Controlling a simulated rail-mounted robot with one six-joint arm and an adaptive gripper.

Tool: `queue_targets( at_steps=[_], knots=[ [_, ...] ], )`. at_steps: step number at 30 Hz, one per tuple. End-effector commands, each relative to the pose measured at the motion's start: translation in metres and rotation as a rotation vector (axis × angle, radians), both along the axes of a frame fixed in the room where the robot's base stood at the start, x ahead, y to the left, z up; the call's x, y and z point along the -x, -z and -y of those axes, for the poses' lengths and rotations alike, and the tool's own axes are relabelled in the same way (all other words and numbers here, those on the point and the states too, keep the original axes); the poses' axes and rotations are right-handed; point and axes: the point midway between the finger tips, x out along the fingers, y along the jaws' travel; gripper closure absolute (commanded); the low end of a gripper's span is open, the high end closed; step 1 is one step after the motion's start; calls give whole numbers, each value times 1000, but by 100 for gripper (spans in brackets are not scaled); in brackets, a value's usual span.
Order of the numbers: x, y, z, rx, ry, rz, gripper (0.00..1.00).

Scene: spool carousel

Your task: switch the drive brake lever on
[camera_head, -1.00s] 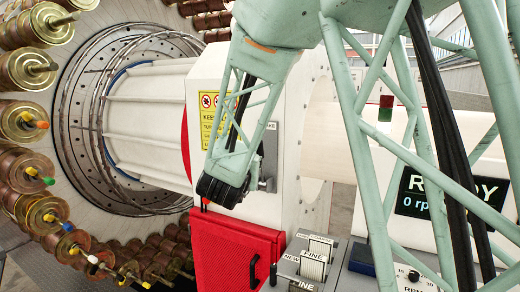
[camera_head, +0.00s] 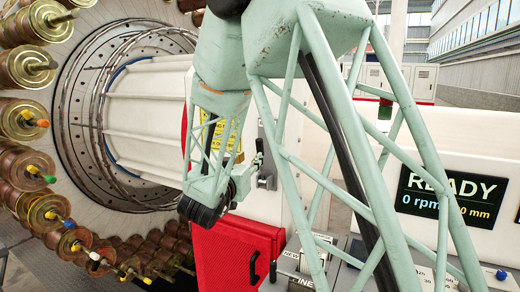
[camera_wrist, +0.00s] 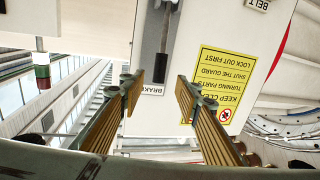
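The brake lever shows in the wrist view as a black handle (camera_wrist: 161,67) on a metal plate on the white housing. It hangs toward the bottom of that picture, beside a label (camera_wrist: 152,90) partly reading "BRAKE". My gripper (camera_wrist: 156,80) is open, one finger on each side of the handle in that picture. The fingers look apart from the handle, and nothing is held; the depth gap is hard to judge. In the head view, my gripper (camera_head: 257,160) is beside the grey lever plate (camera_head: 269,150); the lever itself is hard to separate there.
A yellow warning sign (camera_wrist: 220,78) is near the right finger in the wrist view. Below the lever plate is a red guard (camera_head: 230,255). The spool carousel (camera_head: 65,110) is at the left. A display (camera_head: 452,197) reads "READY" and 0 rpm.

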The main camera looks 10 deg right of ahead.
Motion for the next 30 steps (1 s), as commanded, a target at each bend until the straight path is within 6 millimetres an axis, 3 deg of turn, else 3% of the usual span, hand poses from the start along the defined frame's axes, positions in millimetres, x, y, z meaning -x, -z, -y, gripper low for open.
queue_targets(
  at_steps=[14,30],
  knots=[
    [-18,0,10,-1,0,0,70],
    [-79,0,43,-1,1,0,70]
  ],
)
